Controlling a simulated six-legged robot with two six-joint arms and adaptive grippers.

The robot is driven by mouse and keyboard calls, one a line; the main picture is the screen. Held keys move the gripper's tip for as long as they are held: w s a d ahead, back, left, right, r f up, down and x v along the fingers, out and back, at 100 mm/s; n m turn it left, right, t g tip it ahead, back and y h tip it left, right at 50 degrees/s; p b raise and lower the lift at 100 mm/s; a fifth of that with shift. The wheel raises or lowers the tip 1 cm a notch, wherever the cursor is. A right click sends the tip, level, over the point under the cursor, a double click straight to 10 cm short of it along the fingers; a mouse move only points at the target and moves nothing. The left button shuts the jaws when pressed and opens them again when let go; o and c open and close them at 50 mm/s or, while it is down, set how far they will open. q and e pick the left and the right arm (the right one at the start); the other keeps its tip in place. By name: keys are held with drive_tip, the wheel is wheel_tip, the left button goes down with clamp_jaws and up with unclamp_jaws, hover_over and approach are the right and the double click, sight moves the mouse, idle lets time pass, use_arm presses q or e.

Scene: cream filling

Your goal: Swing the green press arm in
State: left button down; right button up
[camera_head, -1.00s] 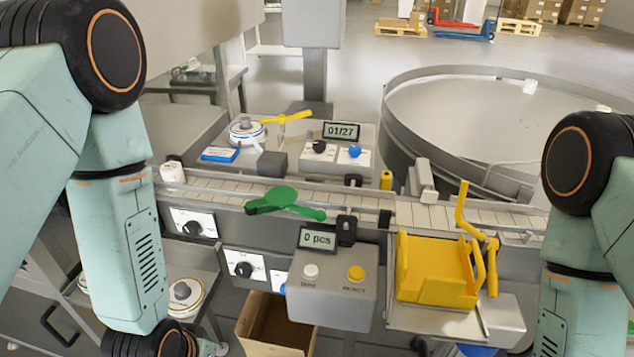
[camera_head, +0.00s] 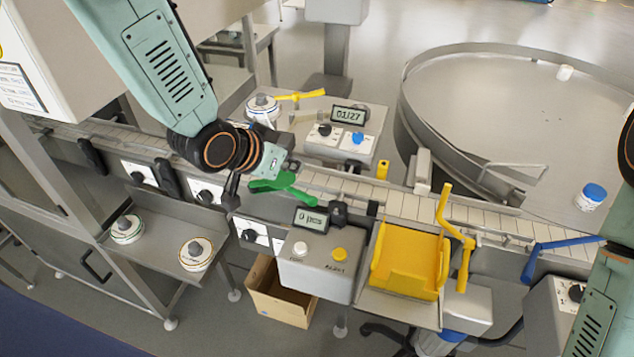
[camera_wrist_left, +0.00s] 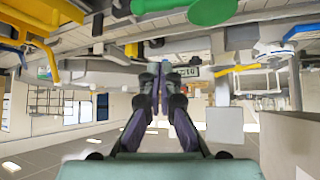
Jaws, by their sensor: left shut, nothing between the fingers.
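The green press arm (camera_head: 285,186) lies over the conveyor's near side, left of the middle in the head view. It also shows in the wrist view (camera_wrist_left: 210,10), at the top edge. My left gripper (camera_head: 292,166) is just behind and above the green arm in the head view, partly hidden by its own wrist. In the wrist view its fingers (camera_wrist_left: 156,82) are together with nothing between them. I cannot tell whether they touch the green arm. My right arm shows at the right edge, but its gripper is out of view.
The conveyor (camera_head: 400,200) runs across the middle. A grey box with a "0 pcs" display (camera_head: 311,219) and a yellow chute (camera_head: 405,265) stand in front. A yellow lever (camera_head: 300,95), a "01/27" panel (camera_head: 350,115) and a round table (camera_head: 500,110) are behind.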

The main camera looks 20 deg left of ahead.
use_arm(q)
drive_tip(key=x, duration=1)
drive_tip(key=shift+s+d+f, duration=0.1)
drive_tip(key=shift+s+d, duration=0.1)
drive_tip(key=shift+s+a+f+p, duration=0.25)
drive_tip(key=shift+s+a+p, duration=0.05)
drive_tip(key=shift+s, duration=0.3)
drive_tip(key=shift+s+a+f+p, duration=0.2)
drive_tip(key=shift+s+a+p, duration=0.1)
drive_tip(key=shift+s, duration=0.3)
drive_tip(key=shift+s+a+f, duration=0.1)
drive_tip(key=shift+s, duration=0.45)
drive_tip(key=shift+w+a+f, duration=0.1)
